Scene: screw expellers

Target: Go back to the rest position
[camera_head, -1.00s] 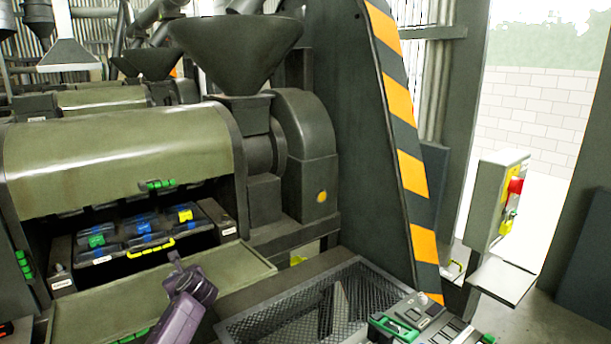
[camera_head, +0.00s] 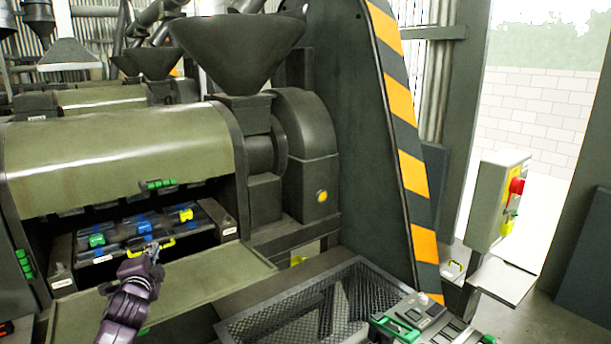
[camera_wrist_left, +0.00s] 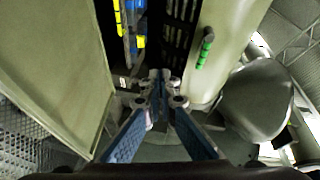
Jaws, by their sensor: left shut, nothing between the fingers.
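My left gripper (camera_head: 152,250) is at the open front of the green screw expeller (camera_head: 120,155). In the head view it overlaps the yellow handle (camera_head: 165,244), and I cannot tell whether they touch. In the left wrist view, the fingers of my left gripper (camera_wrist_left: 160,80) come together at the tips with nothing between them. My purple left arm reaches up from the bottom of the head view. My right gripper is not in view.
The lowered front panel (camera_head: 215,285) lies below the opening, which holds blue, green and yellow handled parts. A mesh tray (camera_head: 350,275) is to the right. A control box (camera_head: 497,200) with a red button stands farther right. A striped post (camera_head: 405,140) rises between.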

